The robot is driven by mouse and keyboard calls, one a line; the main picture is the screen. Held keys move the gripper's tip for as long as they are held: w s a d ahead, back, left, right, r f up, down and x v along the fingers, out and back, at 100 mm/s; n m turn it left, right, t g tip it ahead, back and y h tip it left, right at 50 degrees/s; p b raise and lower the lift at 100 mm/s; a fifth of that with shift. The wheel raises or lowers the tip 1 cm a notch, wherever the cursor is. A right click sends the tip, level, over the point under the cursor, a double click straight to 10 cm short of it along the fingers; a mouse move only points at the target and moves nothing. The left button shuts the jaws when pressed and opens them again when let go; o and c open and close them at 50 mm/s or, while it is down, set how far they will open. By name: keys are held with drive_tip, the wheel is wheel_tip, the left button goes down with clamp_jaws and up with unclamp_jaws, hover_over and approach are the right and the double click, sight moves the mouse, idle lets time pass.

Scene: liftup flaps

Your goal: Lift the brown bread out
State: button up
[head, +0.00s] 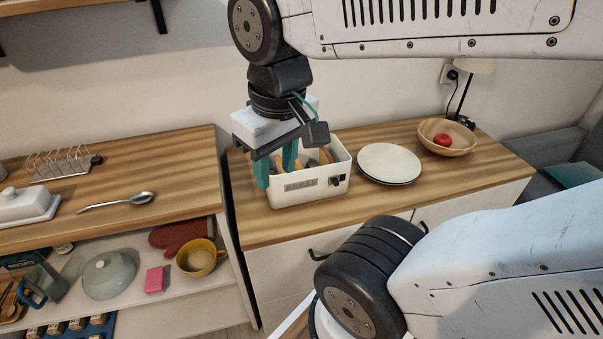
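A white bread bin (311,189) with a BREAD label stands open-topped on the wooden counter. Tan and brown bread pieces (325,156) show inside it, partly hidden by the rim and my gripper; I cannot tell which one is the brown bread. My gripper (276,174) points down at the bin's left end. Its two teal fingers are apart, the left one at the left wall and the other over the opening. Some tan shows between them, but I cannot tell whether they grip it.
A white plate (389,163) lies right of the bin. A wooden bowl (455,138) with a red fruit (442,140) is farther right. On the left counter are a toast rack (62,166), a spoon (118,201) and a butter dish (27,206).

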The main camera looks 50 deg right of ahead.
drive_tip(key=w+d+f+m, duration=0.2)
drive_tip(key=w+d+f, duration=0.1)
drive_tip(key=w+d, duration=0.5)
drive_tip(key=m+g, duration=0.1)
drive_tip(key=m, duration=0.3)
hover_over(327, 153)
drive_tip(key=f, duration=1)
drive_tip(key=shift+s+a+f, duration=0.3)
drive_tip(key=shift+s+f, duration=0.05)
drive_tip(key=shift+f, duration=0.05)
drive_tip(key=f, duration=0.7)
drive_tip(key=shift+w+d, duration=0.35)
drive_tip(key=shift+d, duration=0.05)
drive_tip(key=shift+f, duration=0.5)
clamp_jaws()
